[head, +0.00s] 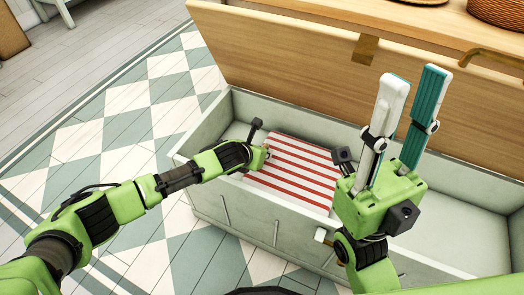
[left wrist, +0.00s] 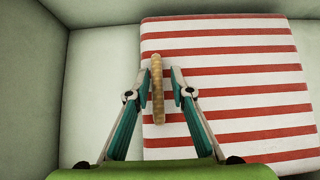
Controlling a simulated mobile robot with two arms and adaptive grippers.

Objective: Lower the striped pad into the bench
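The red-and-white striped pad (head: 300,172) lies inside the pale bench (head: 245,218), flat as far as I can tell. The pad also fills much of the left wrist view (left wrist: 240,100), with bare bench floor to its left. My left gripper (left wrist: 158,80) is over the pad's left part. Its fingers stand apart on either side of a tan, rope-like strip (left wrist: 157,92), with small gaps visible. In the head view the left fingertips are mostly hidden by the hand. My right gripper (head: 416,80) is open and empty, fingers pointing up, in front of the bench's right part.
The bench's wooden lid (head: 285,55) stands raised along the back. A wooden surface with a woven basket (head: 497,12) is behind it. The bench floor right of the pad (head: 460,215) is bare. Checkered floor tiles (head: 120,130) are clear at left.

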